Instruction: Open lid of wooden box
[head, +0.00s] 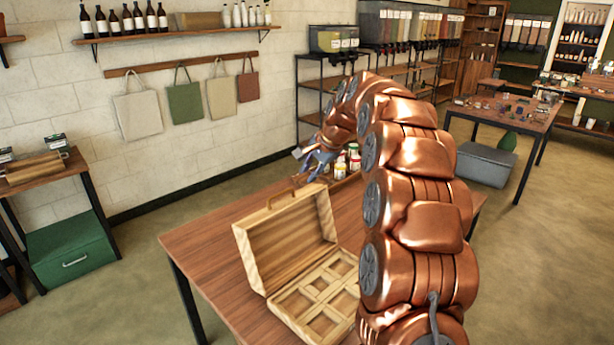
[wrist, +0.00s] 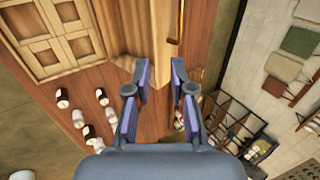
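The wooden box stands on a wooden table with its lid (head: 287,240) raised, standing steeply up from the left side of the base. The lid's handle (head: 284,196) is on its upper edge. The box base (head: 283,298) has several square compartments, also seen in the wrist view (wrist: 14,47).
Several small bottles (wrist: 85,115) stand on the table (head: 220,235) beyond the box. A green chest (head: 70,250) and a side table are at the left. Bags (head: 185,102) hang on the wall. The floor left of the table is clear.

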